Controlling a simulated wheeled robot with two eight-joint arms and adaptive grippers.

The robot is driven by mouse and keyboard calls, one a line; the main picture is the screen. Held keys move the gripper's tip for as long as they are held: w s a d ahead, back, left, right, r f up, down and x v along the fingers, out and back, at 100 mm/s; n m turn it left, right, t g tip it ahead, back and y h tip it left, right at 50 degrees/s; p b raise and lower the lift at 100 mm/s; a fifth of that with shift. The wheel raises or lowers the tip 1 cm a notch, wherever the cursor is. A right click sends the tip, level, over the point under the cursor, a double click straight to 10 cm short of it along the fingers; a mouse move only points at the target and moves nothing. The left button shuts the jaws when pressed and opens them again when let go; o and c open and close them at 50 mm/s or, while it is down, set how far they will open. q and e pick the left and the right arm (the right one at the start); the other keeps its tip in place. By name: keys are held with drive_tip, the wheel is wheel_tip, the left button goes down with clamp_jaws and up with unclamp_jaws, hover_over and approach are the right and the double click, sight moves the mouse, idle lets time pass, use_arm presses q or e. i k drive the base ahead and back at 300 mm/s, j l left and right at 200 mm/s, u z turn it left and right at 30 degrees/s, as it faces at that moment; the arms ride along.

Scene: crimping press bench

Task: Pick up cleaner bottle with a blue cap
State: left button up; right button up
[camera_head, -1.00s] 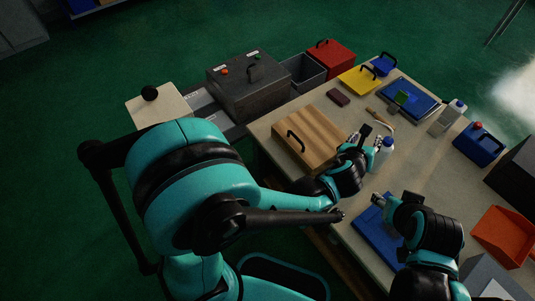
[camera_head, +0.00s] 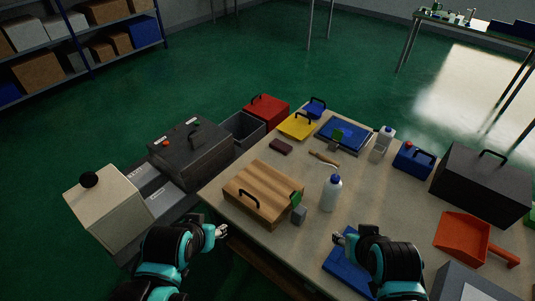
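A white bottle with a blue cap (camera_head: 331,194) stands upright near the middle of the table, right of the wooden box. A second pale bottle (camera_head: 382,143), with a cap that also looks bluish, stands farther back to the right. My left gripper (camera_head: 221,231) is at the table's front left edge, well apart from the near bottle. My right gripper (camera_head: 339,238) is in front of the near bottle, apart from it, by the blue mat (camera_head: 345,264). Both grippers' fingers are too small to judge. Nothing shows in either.
A wooden box with a black handle (camera_head: 262,192) and a small grey block with a green part (camera_head: 299,213) are left of the near bottle. An orange dustpan (camera_head: 464,238), black box (camera_head: 482,186) and blue container (camera_head: 413,161) are at the right. Table right of the bottle is clear.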

sight(332, 188)
drive_tip(key=k+l+u, duration=0.3)
drive_tip(key=l, duration=0.15)
drive_tip(key=k+l+u, duration=0.3)
drive_tip(key=l, duration=0.15)
